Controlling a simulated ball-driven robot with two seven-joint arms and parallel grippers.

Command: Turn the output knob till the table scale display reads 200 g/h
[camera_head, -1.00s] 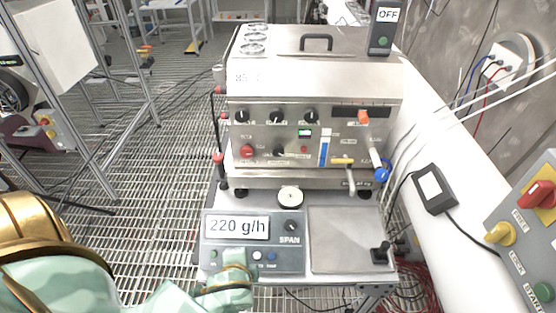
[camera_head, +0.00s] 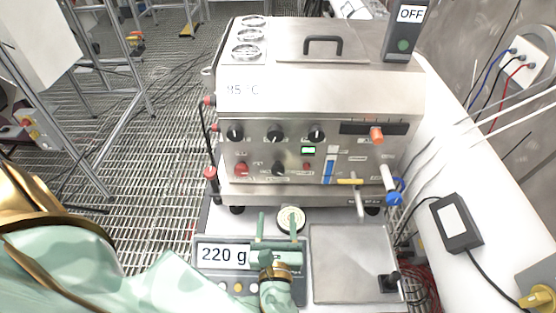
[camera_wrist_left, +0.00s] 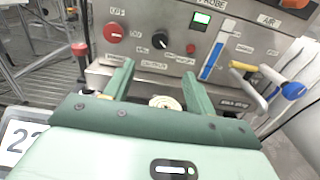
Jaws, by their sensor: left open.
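The table scale display (camera_head: 222,255) reads "220 g" at the front of the bench; my left gripper hides its right end and the SPAN knob beside it. The steel machine's front panel (camera_head: 350,155) carries a row of black knobs (camera_head: 275,133), a red knob (camera_head: 242,169) and a lower black knob (camera_head: 279,168). The knob labels are too small to read surely. In the left wrist view the lower black knob (camera_wrist_left: 160,41) stands beyond the fingertips. My left gripper (camera_head: 279,222) is open and empty, over the scale, apart from the panel knobs. My right gripper is not in view.
A pale round dish (camera_head: 290,220) sits behind the display, close to the fingers. A yellow-handled lever (camera_head: 350,182) and a blue valve (camera_head: 395,197) stick out at the machine's lower right. A bare steel plate (camera_head: 350,265) lies right of the scale.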

